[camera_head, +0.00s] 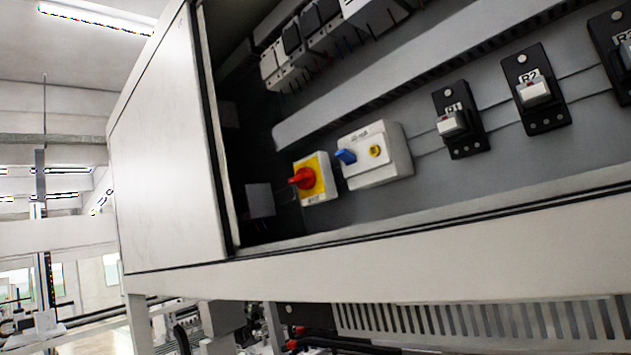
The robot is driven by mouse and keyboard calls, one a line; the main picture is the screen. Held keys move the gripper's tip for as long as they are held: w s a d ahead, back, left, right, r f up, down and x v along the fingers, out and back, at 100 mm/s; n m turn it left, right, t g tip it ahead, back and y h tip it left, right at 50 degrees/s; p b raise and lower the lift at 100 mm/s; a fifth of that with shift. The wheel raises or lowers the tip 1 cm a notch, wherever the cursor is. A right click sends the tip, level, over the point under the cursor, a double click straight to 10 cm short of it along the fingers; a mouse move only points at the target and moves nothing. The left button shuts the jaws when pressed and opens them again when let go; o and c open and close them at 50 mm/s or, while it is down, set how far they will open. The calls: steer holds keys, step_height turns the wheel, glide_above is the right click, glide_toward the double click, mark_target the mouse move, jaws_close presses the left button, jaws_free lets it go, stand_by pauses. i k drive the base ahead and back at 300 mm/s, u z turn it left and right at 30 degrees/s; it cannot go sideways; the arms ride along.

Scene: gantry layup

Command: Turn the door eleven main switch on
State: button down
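A red rotary knob on a yellow plate (318,177), which looks like a main switch, sits low in an open electrical cabinet (168,165). Its white label strip is too small to read, so I cannot tell a door number or its on or off position. To its right is a white box (384,168) with a blue lever (346,156) and a round yellow part. My gripper is not in view, so its distance from the switch and its state do not show.
Black switches labelled R1 (452,123) and R2 (534,90) are to the right, with another at the right edge. A row of breakers (290,55) with wires is above. The cabinet's lower front rim (400,245) runs below the switches. A slotted grey panel (480,320) lies under it.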

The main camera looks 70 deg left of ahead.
mark_target(305, 179)
steer(key=u, duration=1.2)
steer(key=k, duration=1.05)
steer(key=u, duration=0.35)
steer(key=i, duration=1)
steer(key=z, duration=0.1)
